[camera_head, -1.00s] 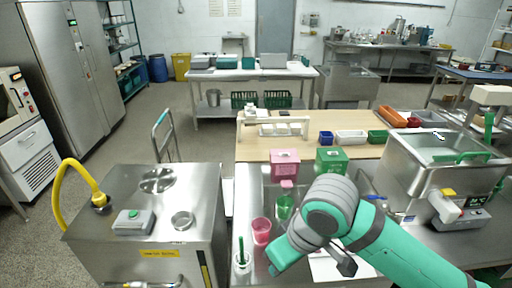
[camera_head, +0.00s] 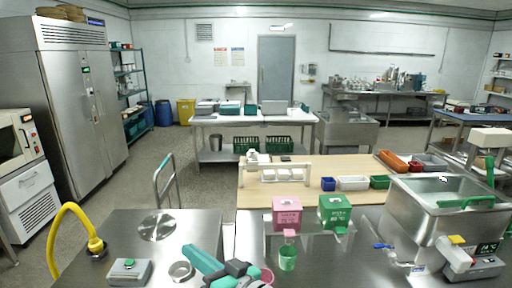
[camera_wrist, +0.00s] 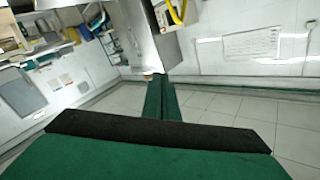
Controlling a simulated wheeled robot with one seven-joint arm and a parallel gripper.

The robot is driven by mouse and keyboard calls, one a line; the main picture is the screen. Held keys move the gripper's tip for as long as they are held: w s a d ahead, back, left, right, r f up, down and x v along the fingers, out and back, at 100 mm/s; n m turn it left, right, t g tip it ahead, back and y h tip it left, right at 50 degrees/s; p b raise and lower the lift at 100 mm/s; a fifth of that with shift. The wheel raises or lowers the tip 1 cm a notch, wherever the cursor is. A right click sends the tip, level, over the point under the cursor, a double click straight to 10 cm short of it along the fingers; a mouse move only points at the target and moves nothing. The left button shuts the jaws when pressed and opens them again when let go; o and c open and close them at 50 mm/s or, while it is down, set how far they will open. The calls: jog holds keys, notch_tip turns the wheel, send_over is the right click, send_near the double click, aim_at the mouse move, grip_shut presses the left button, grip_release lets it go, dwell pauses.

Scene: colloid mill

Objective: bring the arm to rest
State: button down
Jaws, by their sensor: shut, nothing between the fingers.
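My arm is low at the bottom edge of the head view, folded in close to the near table edge, with most of it out of the picture. In the wrist view my gripper (camera_wrist: 161,85) is shut, its two green fingers lying side by side with nothing between them. The wrist camera looks out across the room at a tilt, with no object near the fingertips.
A steel cabinet (camera_head: 155,230) with a yellow hose (camera_head: 65,215) stands left. Pink box (camera_head: 286,212), green box (camera_head: 335,211) and green cup (camera_head: 287,259) are on the bench. A pink cup (camera_head: 266,274) is partly hidden behind my arm. A steel basin (camera_head: 410,215) stands right.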

jog(key=s+d+f+m+t+h, duration=0.2)
jog(key=s+f+m+h, duration=0.15)
jog(key=f, duration=0.35)
jog(key=s+d+f+m+t+h, duration=0.3)
jog(key=f+m+h, duration=0.15)
jog(key=f, duration=0.25)
jog(key=s+d+f+m+t+h, duration=0.2)
jog(key=s+f+m+h, duration=0.15)
jog(key=f, duration=0.45)
jog(key=s+d+f+n+g, duration=0.1)
jog(key=s+d+f+n, duration=0.1)
jog(key=s, duration=0.6)
jog(key=s+d+f+n+g+h, duration=0.1)
jog(key=s+f, duration=0.3)
jog(key=s, duration=0.5)
jog(key=s+d+f+n+h, duration=0.1)
jog(key=s+d+f+n, duration=0.2)
jog(key=s, duration=0.5)
jog(key=shift+s+d+g, duration=0.3)
jog(key=shift+d+g, duration=0.1)
jog(key=shift+n, duration=0.25)
jog(key=shift+w, duration=0.1)
